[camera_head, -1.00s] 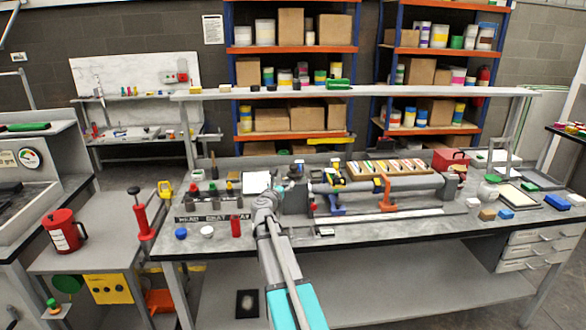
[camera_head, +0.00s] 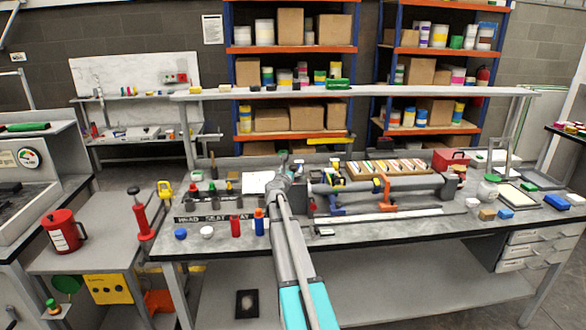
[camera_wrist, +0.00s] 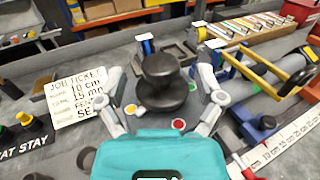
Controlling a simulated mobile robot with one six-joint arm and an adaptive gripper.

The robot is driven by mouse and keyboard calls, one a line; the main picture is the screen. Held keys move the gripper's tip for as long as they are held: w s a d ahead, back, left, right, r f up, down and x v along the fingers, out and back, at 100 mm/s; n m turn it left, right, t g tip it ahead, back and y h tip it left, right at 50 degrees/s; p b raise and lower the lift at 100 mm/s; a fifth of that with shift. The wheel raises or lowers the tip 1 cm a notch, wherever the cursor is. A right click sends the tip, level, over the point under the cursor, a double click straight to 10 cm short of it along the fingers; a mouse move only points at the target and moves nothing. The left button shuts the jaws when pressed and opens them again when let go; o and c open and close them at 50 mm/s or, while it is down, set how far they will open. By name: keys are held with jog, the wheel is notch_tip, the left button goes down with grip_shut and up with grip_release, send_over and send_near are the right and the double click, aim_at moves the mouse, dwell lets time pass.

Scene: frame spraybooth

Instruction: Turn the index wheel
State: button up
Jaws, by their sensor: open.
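A dark grey, two-tiered round knob, which looks like the index wheel (camera_wrist: 162,78), stands in the middle of the wrist view. Green, yellow and red dots lie around its foot. My gripper (camera_wrist: 161,92) is open, with one finger on each side of the knob; I cannot tell whether either finger touches it. In the head view my gripper (camera_head: 284,168) is over the back middle of the bench, and my arm hides most of the wheel there.
A job ticket (camera_wrist: 80,97) lies left of the wheel. A long grey fixture with blue and orange clamps (camera_head: 385,190) runs to the right. A blue-and-orange bottle (camera_head: 259,222) and a red bottle (camera_head: 235,226) stand near the bench's front edge. The bench front (camera_head: 400,232) has free room.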

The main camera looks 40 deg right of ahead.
jog(key=shift+x, duration=1.2)
jog(key=c, duration=1.1)
